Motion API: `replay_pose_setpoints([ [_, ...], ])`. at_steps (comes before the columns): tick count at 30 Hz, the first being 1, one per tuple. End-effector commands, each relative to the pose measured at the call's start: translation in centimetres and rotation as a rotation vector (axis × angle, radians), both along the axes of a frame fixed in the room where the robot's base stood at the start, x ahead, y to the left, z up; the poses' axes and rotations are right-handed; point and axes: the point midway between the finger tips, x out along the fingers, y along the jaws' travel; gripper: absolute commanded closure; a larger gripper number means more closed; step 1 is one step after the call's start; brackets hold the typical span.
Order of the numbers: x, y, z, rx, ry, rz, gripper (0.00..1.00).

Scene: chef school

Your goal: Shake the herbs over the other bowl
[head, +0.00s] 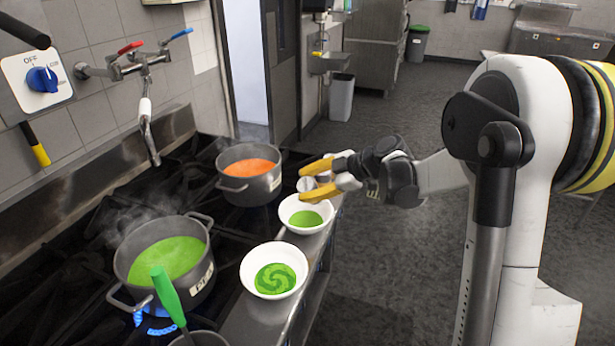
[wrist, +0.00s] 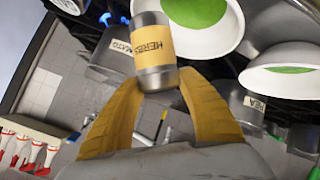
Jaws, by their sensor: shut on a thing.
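My gripper (head: 306,183), with yellow fingers, is shut on the herbs shaker (wrist: 157,52), a silver cylinder with a yellow HERBS label. In the head view the shaker (head: 305,184) is partly hidden by the fingers. It is held by the far edge of the far white bowl (head: 302,228), which holds plain green soup. The near white bowl (head: 248,272) holds green soup with a darker green swirl. Two white bowls with green contents also show at the top and right of the wrist view. No falling herbs are visible.
A pot of orange soup (head: 249,188) stands on the stove behind the far bowl. A steaming pot of green soup (head: 203,278) stands left of the near bowl, over a blue flame. A green-handled utensil (head: 168,295) rises at the front. Open floor lies right of the counter.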

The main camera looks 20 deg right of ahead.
Motion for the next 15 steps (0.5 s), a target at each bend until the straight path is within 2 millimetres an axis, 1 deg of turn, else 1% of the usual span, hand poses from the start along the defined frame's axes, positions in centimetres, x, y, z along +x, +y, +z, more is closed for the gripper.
replay_pose_setpoints([
  [1, -0.23, 0.31, -0.12, -0.094, -0.079, 0.002, 0.91],
  [3, -0.19, 0.27, -0.02, -0.229, -0.191, 0.002, 0.91],
  [9, -0.1, 0.14, -0.47, -0.592, -0.496, 0.004, 0.91],
  [15, 0.0, 0.04, -0.75, -0.874, -0.732, 0.002, 0.91],
])
